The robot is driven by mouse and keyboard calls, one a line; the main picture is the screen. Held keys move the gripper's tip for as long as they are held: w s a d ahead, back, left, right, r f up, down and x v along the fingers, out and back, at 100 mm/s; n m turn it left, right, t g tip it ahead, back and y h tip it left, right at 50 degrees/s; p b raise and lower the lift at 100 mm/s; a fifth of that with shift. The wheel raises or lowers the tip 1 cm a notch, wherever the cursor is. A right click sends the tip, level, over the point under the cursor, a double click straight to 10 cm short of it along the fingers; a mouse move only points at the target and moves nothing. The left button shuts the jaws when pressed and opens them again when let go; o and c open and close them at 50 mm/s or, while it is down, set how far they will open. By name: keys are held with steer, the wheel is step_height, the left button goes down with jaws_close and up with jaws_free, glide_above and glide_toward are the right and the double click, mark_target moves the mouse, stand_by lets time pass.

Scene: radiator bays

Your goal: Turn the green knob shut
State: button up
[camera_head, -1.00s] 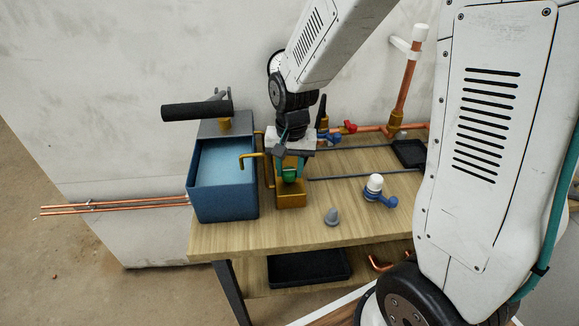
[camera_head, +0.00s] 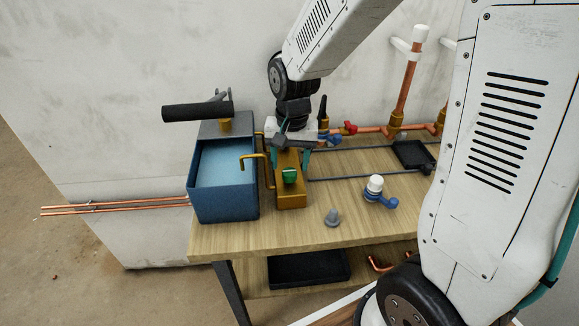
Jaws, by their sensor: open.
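The green knob (camera_head: 289,176) sits on the brass-coloured block (camera_head: 291,199) on the wooden bench, beside the blue box. My gripper (camera_head: 292,160) is behind and above the knob, pointing down, with its teal fingers spread apart over the rear part of the block. It holds nothing that I can see. The knob is in full view and clear of the fingers. I cannot tell how far the knob is turned.
The blue box (camera_head: 223,197) with a black-handled tool stands left of the block. A red-handled valve (camera_head: 349,128) and copper pipes are behind. The bench front is clear.

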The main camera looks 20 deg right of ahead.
mark_target(292, 173)
step_height(292, 173, up, 5)
steer(key=shift+r, duration=0.1)
stand_by(0.6)
steer(key=shift+s+n, duration=0.4)
steer(key=shift+s, duration=0.05)
steer(key=s+d+r+n, duration=0.1)
steer(key=s+r, duration=0.2)
steer(key=s, duration=0.4)
steer(key=s+d+r+n, duration=0.1)
steer(key=s+r+n, duration=0.1)
steer(key=s, duration=0.5)
steer(key=s+d+r+n+t, duration=0.1)
steer(key=s+r, duration=0.4)
steer(key=s, duration=0.2)
steer(key=shift+n, duration=0.4)
